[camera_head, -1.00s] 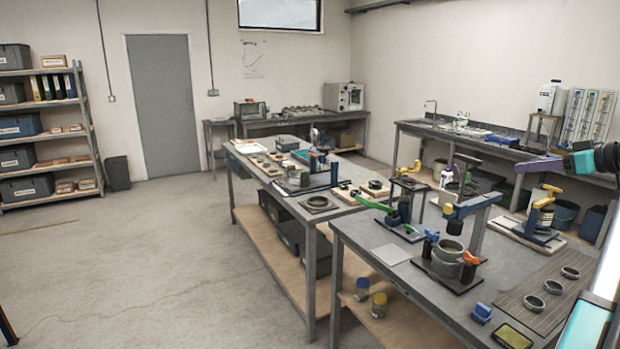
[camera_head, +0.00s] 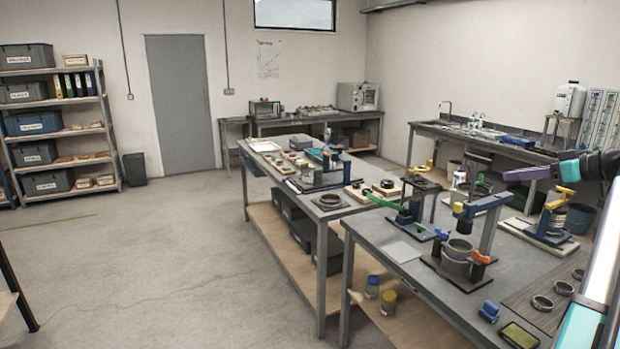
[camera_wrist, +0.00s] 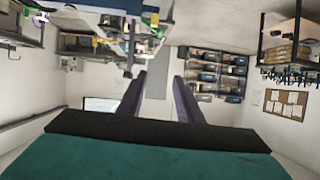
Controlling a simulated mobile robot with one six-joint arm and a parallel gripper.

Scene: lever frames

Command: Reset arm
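My gripper (camera_head: 527,173) is at the right of the head view, purple, at the end of my dark and teal arm. It is raised in the air above the right-hand part of the near bench and points left. In the wrist view its two purple fingers (camera_wrist: 160,82) stand apart with nothing between them, so it is open and empty. The wrist picture is upside down, with the grey door (camera_wrist: 155,83) seen beyond the gap between the fingers. No object touches the gripper.
A sink counter (camera_head: 480,140) runs along the right wall. The floor at left (camera_head: 150,260) is clear.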

